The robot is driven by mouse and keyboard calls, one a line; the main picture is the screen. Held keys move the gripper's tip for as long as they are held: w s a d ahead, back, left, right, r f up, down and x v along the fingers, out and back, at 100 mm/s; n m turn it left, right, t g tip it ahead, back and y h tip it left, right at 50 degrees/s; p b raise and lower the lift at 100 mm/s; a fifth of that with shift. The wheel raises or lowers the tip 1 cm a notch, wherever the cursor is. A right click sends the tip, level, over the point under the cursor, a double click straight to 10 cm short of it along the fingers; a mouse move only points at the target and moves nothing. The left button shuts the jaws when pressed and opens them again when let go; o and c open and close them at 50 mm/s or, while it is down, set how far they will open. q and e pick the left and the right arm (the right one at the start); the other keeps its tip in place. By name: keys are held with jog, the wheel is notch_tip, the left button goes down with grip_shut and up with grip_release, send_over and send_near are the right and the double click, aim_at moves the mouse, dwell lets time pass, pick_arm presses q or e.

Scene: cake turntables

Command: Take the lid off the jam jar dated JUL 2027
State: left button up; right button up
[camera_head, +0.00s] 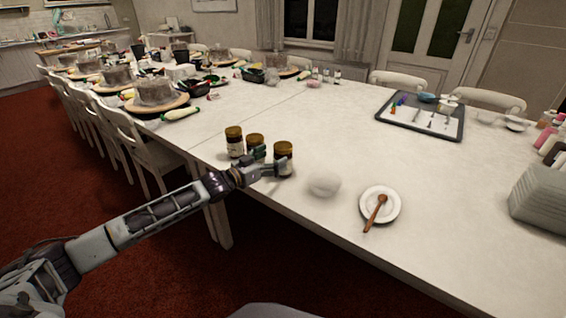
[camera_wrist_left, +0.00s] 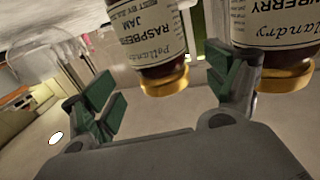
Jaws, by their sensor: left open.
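Three jam jars with gold lids stand close together at the table's near edge in the head view: a left jar (camera_head: 235,142), a middle jar (camera_head: 255,141) and a right jar (camera_head: 284,150). My left gripper (camera_head: 272,163) is open beside the middle and right jars. In the left wrist view, which looks upside down, a raspberry jam jar (camera_wrist_left: 150,40) shows between and beyond the open green-padded fingers (camera_wrist_left: 160,85). A second jar (camera_wrist_left: 275,45) is beside the right finger. The small date print is too unclear to read fully. My right gripper is out of view.
A white rounded lump (camera_head: 324,183) and a white saucer (camera_head: 367,207) with a wooden spoon (camera_head: 376,212) lie right of the jars. A dark-rimmed tray (camera_head: 398,125) is farther back. The table (camera_head: 320,120) behind the jars is mostly clear. Chairs line its left side.

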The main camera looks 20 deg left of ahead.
pick_arm(q)
jog(key=shift+w, duration=0.1)
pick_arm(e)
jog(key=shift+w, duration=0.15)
pick_arm(q)
jog(key=shift+w+d, duration=0.15)
jog(key=shift+w+d+f+b, duration=0.1)
jog(key=shift+w+d+b, duration=0.25)
jog(key=shift+w, duration=0.3)
jog(key=shift+w+d, duration=0.15)
jog(key=shift+w, duration=0.05)
jog(key=shift+w+d, duration=0.25)
jog(key=shift+w, duration=0.15)
jog(key=shift+w+d, duration=0.25)
jog(key=shift+w, duration=0.2)
jog(key=shift+w+d+b, duration=0.15)
jog(key=shift+w+b, duration=0.1)
jog(key=shift+b, duration=0.05)
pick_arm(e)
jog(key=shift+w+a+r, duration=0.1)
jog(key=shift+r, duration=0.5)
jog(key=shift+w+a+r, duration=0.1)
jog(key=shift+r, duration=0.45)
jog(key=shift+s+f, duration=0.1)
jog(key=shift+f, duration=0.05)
